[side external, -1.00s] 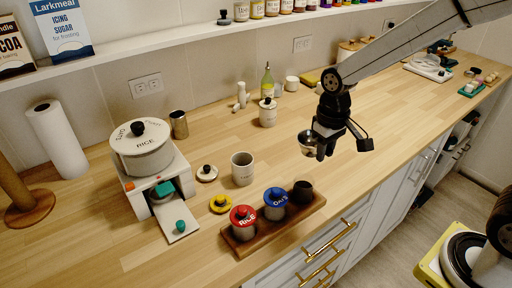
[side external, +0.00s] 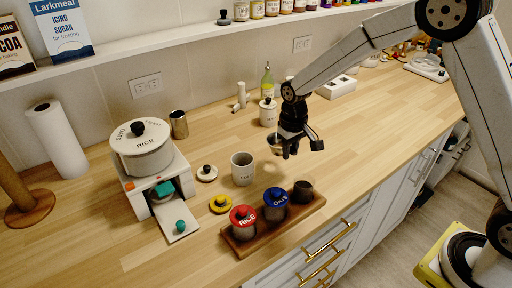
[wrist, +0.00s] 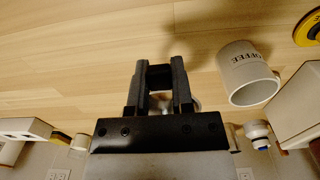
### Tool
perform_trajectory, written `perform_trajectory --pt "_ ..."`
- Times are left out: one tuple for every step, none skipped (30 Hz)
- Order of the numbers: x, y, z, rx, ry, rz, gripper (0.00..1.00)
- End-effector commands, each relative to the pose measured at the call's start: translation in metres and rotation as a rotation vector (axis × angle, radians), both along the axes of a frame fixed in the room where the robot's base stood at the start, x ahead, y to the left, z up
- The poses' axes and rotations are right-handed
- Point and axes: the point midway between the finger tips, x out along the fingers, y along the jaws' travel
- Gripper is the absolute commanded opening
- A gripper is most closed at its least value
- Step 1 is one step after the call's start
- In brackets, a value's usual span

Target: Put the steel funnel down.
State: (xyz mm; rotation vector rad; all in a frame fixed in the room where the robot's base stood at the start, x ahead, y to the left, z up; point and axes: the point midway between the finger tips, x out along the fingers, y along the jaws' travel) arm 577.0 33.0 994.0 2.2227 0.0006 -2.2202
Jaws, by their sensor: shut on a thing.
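The steel funnel (side external: 274,143) is a small metal piece at the left side of my gripper (side external: 288,152) in the side view. My gripper is shut on it and holds it over the wooden counter. In the wrist view my gripper (wrist: 158,75) hides most of the funnel; only a pale bit (wrist: 164,101) shows between and beside the fingers. The exact gap between funnel and counter is hard to tell. The white COFFEE canister (side external: 242,172) stands open to the left of the gripper, and it is right of the fingers in the wrist view (wrist: 249,78).
A wooden tray (side external: 263,235) with a red-lidded RICE canister (side external: 243,222), a blue-lidded OATS canister (side external: 275,204) and a dark cup (side external: 303,191) lies at the front edge. A lidded jar (side external: 268,112) and green bottle (side external: 267,80) stand behind. Bare counter lies around the gripper.

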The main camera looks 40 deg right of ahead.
Motion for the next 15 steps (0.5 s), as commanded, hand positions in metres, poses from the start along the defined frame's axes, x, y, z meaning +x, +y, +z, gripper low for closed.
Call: perform_trajectory --pt "0.004 0.0 -0.006 0.0 0.001 0.0 0.0" --pt "0.006 0.0 -0.008 0.0 0.001 0.0 0.0" --pt "0.009 0.0 -0.011 0.0 0.001 0.0 0.0" --pt "0.011 0.001 -0.013 0.0 0.0 0.0 0.0" --pt "0.012 0.001 -0.015 0.0 0.0 0.0 0.0" --pt "0.014 0.001 -0.017 0.0 0.0 0.0 0.0" --pt "0.015 0.001 -0.018 0.0 0.0 0.0 0.0" --pt "0.016 0.001 -0.019 0.0 -0.001 0.0 0.0" --pt "0.016 0.001 -0.019 0.0 -0.001 0.0 0.0" --pt "0.017 0.001 -0.02 0.0 -0.001 0.0 0.0" --pt "0.017 0.001 -0.02 0.0 -0.001 0.0 0.0" --pt "0.017 0.001 -0.02 0.0 -0.002 0.0 0.0" --pt "0.017 0.001 -0.02 0.0 -0.002 0.0 0.0" --pt "0.017 0.001 -0.02 0.0 -0.002 0.0 0.0" --pt "0.017 0.001 -0.02 0.0 -0.001 0.0 0.0"
